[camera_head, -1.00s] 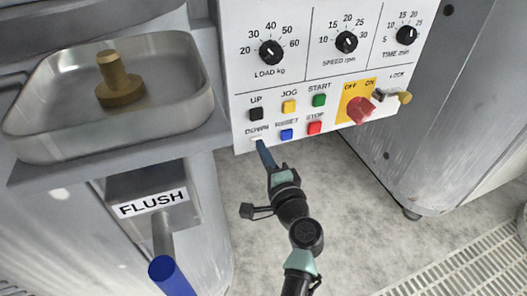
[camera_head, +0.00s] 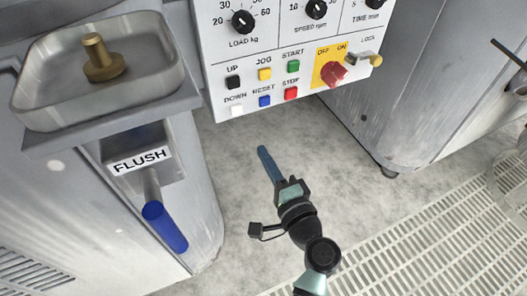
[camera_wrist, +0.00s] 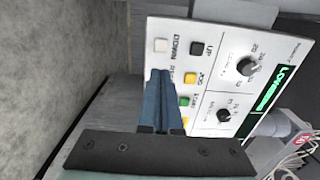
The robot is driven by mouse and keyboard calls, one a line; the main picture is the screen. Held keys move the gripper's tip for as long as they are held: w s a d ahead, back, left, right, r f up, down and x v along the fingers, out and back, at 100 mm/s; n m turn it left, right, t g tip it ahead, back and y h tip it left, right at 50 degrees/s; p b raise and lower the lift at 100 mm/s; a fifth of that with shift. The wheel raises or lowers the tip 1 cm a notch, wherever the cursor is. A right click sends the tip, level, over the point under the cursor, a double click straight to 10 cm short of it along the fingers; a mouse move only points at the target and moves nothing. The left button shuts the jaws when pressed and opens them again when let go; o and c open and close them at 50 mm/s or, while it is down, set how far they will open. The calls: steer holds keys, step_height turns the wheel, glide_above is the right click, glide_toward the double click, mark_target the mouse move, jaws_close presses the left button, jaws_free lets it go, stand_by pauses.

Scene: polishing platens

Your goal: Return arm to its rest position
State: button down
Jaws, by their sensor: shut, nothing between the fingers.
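My gripper (camera_head: 262,152) is in the middle of the head view, below the control panel (camera_head: 262,88) and apart from it. Its long blue fingers are together and hold nothing. In the wrist view the shut fingers (camera_wrist: 158,78) point toward the panel, which appears turned on its side. They cover part of the button rows there. In the head view the white DOWN button (camera_head: 237,110), the blue RESET button (camera_head: 265,100) and the red STOP button (camera_head: 291,93) are in plain sight.
At left, a metal tray (camera_head: 40,112) holds a brass piece (camera_head: 101,60). Below it a blue-gripped FLUSH lever (camera_head: 165,227) sticks out. A grey machine cabinet (camera_head: 415,110) stands at right. Open floor (camera_head: 235,190) and a slatted grating (camera_head: 430,240) lie around the arm.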

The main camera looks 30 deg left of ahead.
stand_by(0.5)
steer(key=w+d+r+n+t+h+p, duration=0.1)
steer(key=w+d+r+n+t+h, duration=0.15)
steer(key=r, duration=0.85)
steer(key=w+d+r+n+t+h+p, duration=0.1)
steer(key=d+r+n+t, duration=0.15)
steer(key=r, duration=0.75)
steer(key=w+d+r+n+t+h+p, duration=0.1)
steer(key=w+d+r+n+t+h, duration=0.15)
steer(key=r, duration=0.85)
steer(key=s+d+r+t+h+p, duration=0.1)
steer(key=s+d+r+t+h, duration=0.3)
steer(key=r, duration=0.5)
steer(key=s+d+r+t+h+p, duration=0.1)
steer(key=s+d+r+t, duration=0.15)
steer(key=s+r, duration=0.45)
steer(key=s+d+r+t+h+p, duration=0.1)
steer(key=s+d+r+t+h, duration=0.3)
steer(key=r, duration=0.6)
step_height(320, 180, up, 37)
steer(key=g+p, duration=0.1)
steer(key=p, duration=3.6)
steer(key=shift+f+g+y, duration=0.2)
steer(key=shift+g+y, duration=0.1)
steer(key=shift+y, duration=0.1)
steer(key=shift+w+d, duration=0.1)
